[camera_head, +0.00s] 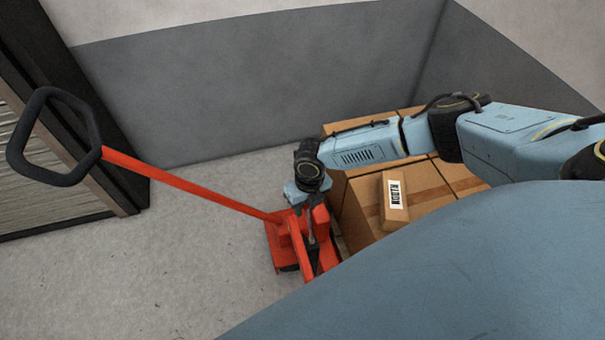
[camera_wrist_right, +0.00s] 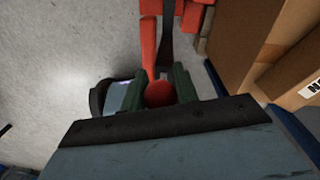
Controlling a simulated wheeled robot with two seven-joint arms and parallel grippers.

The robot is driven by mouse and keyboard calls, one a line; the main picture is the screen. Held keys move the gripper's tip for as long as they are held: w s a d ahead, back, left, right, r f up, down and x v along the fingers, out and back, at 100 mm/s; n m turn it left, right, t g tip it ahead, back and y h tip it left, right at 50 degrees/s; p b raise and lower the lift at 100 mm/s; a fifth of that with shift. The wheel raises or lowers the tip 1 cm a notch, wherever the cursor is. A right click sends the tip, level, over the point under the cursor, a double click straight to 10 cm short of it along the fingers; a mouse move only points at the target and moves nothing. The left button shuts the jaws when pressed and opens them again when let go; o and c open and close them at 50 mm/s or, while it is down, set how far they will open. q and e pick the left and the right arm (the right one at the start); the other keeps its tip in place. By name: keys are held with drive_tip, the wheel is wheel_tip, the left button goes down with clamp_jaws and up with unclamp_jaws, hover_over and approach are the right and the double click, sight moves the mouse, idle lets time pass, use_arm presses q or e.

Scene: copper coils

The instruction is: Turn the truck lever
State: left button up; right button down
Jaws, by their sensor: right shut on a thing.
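A red pallet truck (camera_head: 288,248) stands on the floor in the middle of the head view. Its long red handle (camera_head: 185,187) slants up to the left and ends in a black loop grip (camera_head: 52,180). My right gripper (camera_head: 311,222) points down at the truck's red body, beside the foot of the handle. In the right wrist view the two dark green fingers (camera_wrist_right: 160,88) are closed around a rounded red piece, the truck lever (camera_wrist_right: 159,95). My arm hides most of the lever in the head view. My left gripper does not show.
Stacked cardboard boxes (camera_head: 358,208) stand right of the truck, with a small labelled box (camera_head: 394,203) on top. A grey wall (camera_head: 250,85) is behind. A dark-framed slatted panel (camera_head: 55,200) is at the left. The floor (camera_head: 170,270) left of the truck is clear.

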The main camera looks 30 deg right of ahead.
drive_tip(key=shift+d+f, duration=0.1)
drive_tip(key=shift+d, duration=0.1)
drive_tip(key=c, duration=1.1)
unclamp_jaws()
drive_tip(key=shift+o, duration=0.2)
drive_tip(key=shift+a, duration=0.1)
drive_tip(key=shift+r, duration=0.25)
drive_tip(key=r+p, duration=0.2)
drive_tip(key=r, duration=0.4)
drive_tip(key=shift+d+r, duration=0.15)
drive_tip(key=shift+d, duration=0.05)
drive_tip(key=r, duration=0.2)
drive_tip(key=r+p, duration=0.1)
drive_tip(key=r, duration=0.2)
drive_tip(key=shift+d+r, duration=0.25)
drive_tip(key=shift+r, duration=0.1)
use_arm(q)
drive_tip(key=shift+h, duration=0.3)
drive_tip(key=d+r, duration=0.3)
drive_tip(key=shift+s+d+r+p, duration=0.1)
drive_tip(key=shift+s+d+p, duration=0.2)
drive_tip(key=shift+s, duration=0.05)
use_arm(e)
drive_tip(key=shift+r, duration=0.45)
